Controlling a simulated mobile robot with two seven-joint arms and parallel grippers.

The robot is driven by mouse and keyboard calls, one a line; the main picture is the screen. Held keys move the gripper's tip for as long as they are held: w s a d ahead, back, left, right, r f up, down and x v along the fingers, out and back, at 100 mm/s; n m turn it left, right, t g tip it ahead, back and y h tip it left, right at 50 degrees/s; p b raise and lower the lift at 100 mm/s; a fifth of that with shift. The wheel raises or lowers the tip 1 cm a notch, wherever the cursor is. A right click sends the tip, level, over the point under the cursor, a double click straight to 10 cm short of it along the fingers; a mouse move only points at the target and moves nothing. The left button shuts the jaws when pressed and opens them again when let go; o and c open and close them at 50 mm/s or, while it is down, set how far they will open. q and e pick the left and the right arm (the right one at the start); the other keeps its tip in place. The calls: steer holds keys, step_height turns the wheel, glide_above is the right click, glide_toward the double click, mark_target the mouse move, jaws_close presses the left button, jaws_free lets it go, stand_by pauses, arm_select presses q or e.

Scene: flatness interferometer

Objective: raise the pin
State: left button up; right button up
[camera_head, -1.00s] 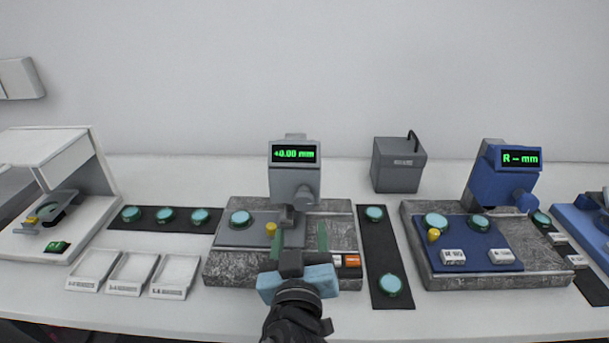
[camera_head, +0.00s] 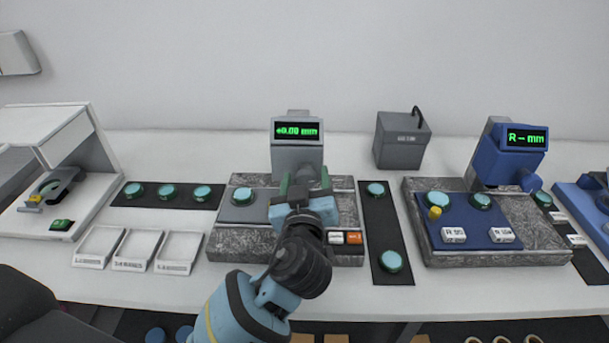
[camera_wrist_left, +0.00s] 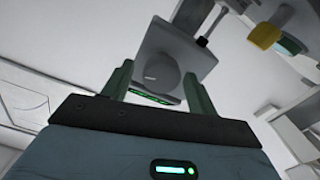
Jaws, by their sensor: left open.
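The grey gauge head (camera_head: 297,158) stands on a granite base (camera_head: 232,240) at the centre, its display reading +0.00 mm. My left gripper (camera_head: 305,184) is open in front of its lower part and hides what is there, the pin included. In the left wrist view, the two green fingers of the gripper (camera_wrist_left: 158,88) are spread on either side of a round grey knob (camera_wrist_left: 161,74) on a grey block, with a gap at each side. A thin grey rod (camera_wrist_left: 207,24) shows beyond; I cannot tell if it is the pin.
Dark strips with teal discs (camera_head: 167,191) lie on both sides. Three white trays (camera_head: 180,268) are at the left, and a grey box (camera_head: 402,140) is behind.

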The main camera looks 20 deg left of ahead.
arm_select(q)
steer(key=shift+w+a, duration=0.2)
steer(key=shift+w, duration=0.35)
steer(key=c, duration=1)
steer(key=shift+o, duration=0.2)
